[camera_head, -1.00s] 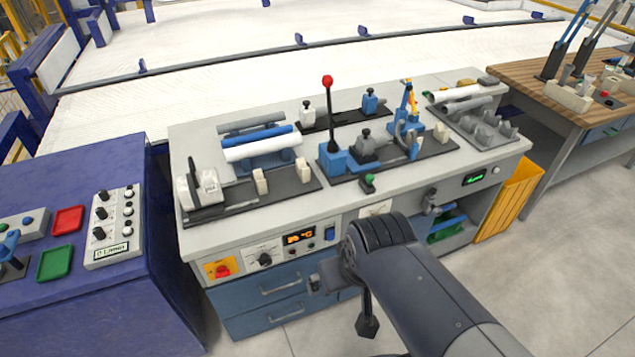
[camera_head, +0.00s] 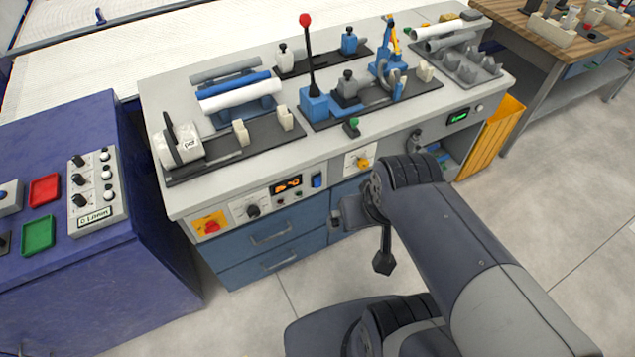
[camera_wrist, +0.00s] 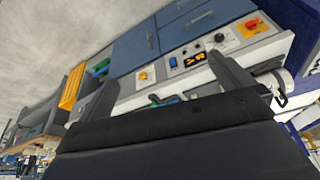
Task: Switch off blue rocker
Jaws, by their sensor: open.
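The blue rocker (camera_head: 317,181) is a small upright switch on the front panel of the grey workbench. It sits right of the orange-lit display (camera_head: 287,185). It also shows in the wrist view (camera_wrist: 173,62), small and beside the display (camera_wrist: 194,60). Its on or off position is too small to tell. My gripper (camera_wrist: 161,72) is open, with its dark fingers spread on either side of the panel in the wrist view. Nothing is seen between the fingers. In the head view my gripper hangs in front of the bench, lower and right of the rocker, apart from it.
A red knob on a yellow plate (camera_head: 209,225) and a black dial (camera_head: 253,210) lie left of the display. A yellow knob (camera_head: 362,161) lies right of the rocker. Blue drawers (camera_head: 270,240) are below. Pipes and fixtures cover the benchtop. The floor in front is clear.

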